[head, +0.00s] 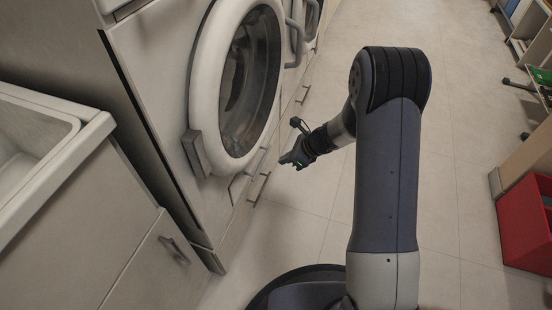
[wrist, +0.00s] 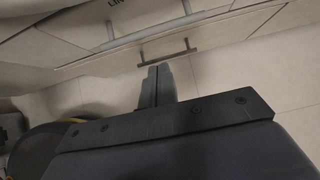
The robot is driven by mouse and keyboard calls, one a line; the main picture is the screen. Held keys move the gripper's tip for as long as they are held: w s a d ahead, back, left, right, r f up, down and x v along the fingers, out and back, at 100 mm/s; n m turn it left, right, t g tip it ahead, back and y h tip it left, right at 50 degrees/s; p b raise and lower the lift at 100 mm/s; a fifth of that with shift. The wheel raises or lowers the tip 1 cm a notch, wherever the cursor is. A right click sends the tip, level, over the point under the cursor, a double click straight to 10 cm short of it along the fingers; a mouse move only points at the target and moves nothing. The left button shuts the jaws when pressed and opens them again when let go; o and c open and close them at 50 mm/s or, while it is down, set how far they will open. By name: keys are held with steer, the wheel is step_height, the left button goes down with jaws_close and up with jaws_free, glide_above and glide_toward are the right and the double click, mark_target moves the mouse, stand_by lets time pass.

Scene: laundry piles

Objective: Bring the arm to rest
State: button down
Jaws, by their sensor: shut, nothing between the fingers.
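My arm rises from my base in the middle right of the head view and bends over toward the washing machine. My gripper (head: 286,161) is at its end, small, in front of the lower part of the machine and over the floor. In the wrist view my gripper (wrist: 158,72) shows its two fingers together with no gap, and nothing is held. The fingers point toward a drawer handle (wrist: 168,53), apart from it as far as I can tell.
The washing machine (head: 157,63) with a closed round door (head: 250,80) stands left of my arm. A sink cabinet (head: 95,215) is at the left. A red bin (head: 523,222) and shelving (head: 530,40) are at the right. The tiled floor (head: 470,130) between is clear.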

steer(key=p+v, duration=0.2)
steer(key=v, duration=0.5)
steer(key=shift+d+r, duration=0.2)
steer(key=shift+r, duration=0.05)
steer(key=a+r+b+x, duration=0.1)
steer(key=b+x, duration=0.3)
steer(key=x, duration=0.8)
steer(key=shift+w+a+b, duration=0.2)
steer(key=shift+a+b, duration=0.1)
steer(key=shift+a, duration=0.1)
steer(key=shift+f, duration=0.1)
